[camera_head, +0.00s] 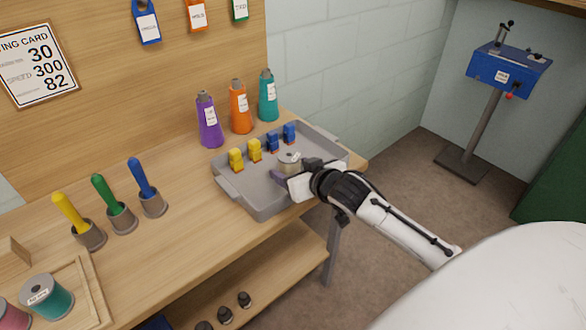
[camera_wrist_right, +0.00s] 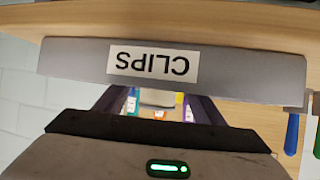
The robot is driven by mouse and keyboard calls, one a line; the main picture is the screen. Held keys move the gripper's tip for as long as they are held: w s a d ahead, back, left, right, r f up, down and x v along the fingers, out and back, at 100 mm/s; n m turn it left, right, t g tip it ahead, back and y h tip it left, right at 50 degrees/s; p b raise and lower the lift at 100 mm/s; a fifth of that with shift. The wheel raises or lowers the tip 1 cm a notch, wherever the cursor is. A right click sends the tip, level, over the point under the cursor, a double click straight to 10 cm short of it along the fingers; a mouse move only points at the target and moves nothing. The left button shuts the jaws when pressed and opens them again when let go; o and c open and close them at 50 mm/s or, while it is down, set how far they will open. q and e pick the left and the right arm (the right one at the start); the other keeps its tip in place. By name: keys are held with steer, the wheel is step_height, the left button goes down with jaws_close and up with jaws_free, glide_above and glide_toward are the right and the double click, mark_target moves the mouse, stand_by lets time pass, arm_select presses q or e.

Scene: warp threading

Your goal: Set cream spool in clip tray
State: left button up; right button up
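The cream spool (camera_head: 289,161) stands in the grey clip tray (camera_head: 262,203), near the middle, with its pale top showing. My right gripper (camera_head: 291,179) reaches over the tray's right side, its fingers low beside the spool. In the right wrist view the dark fingers (camera_wrist_right: 158,105) are spread apart. A pale object, seemingly the spool (camera_wrist_right: 158,97), shows between them with gaps on both sides. The tray's wall with its CLIPS label (camera_wrist_right: 152,64) appears upside down there. My left gripper is not in view.
Yellow clips (camera_head: 236,159) and blue clips (camera_head: 272,141) stand along the tray's back. Purple, orange and teal cones (camera_head: 240,107) stand behind it. Several coloured-handled tools in cups (camera_head: 121,218) stand to the left. A wooden tray with spools (camera_head: 47,297) lies at lower left. Bare tabletop separates them.

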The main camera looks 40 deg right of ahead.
steer(key=shift+r, duration=0.1)
steer(key=shift+s+r, duration=0.1)
steer(key=shift+s, duration=0.1)
steer(key=p+v, duration=0.1)
steer(key=v, duration=1)
steer(key=s+a+f+n+g+y, duration=0.1)
steer(key=s+a+f+y, duration=0.1)
steer(key=s+a+f, duration=0.6)
steer(key=s+a+f+n+g+y, duration=0.1)
steer(key=s+a+f, duration=0.7)
steer(key=f, duration=0.9)
steer(key=shift+s+a+n+g+y, duration=0.2)
steer(key=shift+a+n+g+y, duration=0.2)
steer(key=shift+a+n+g, duration=0.35)
